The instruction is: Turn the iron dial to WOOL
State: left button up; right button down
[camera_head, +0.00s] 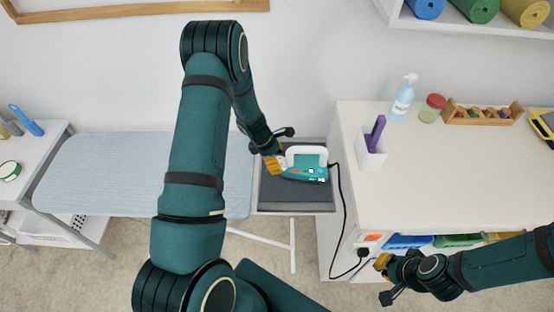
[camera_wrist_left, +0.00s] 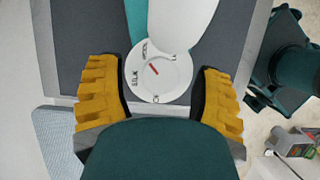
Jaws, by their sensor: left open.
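The iron (camera_head: 304,172), teal with a white handle, rests on a dark grey pad at the right end of the ironing board. Its round white dial (camera_wrist_left: 172,78) shows in the left wrist view. SILK is printed at its left, WOOL at its upper left; other marks are too small to read. A red mark points up-left, between SILK and WOOL. My left gripper (camera_head: 272,162) is at the iron's left end. Its yellow fingers (camera_wrist_left: 157,82) are open on either side of the dial, apart from it. My right gripper (camera_head: 384,278) is away at the lower right.
The light blue ironing board (camera_head: 110,170) stretches left. The iron's black cord (camera_head: 341,195) hangs down to an outlet.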

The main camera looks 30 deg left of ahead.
pick_arm(q)
jog(key=shift+o, duration=0.2)
grip_shut()
jog(key=shift+m, duration=0.3)
jog(key=shift+c, duration=0.2)
grip_release()
jog(key=shift+r, duration=0.1)
jog(key=v, duration=1.2)
jog(key=shift+w, duration=0.15)
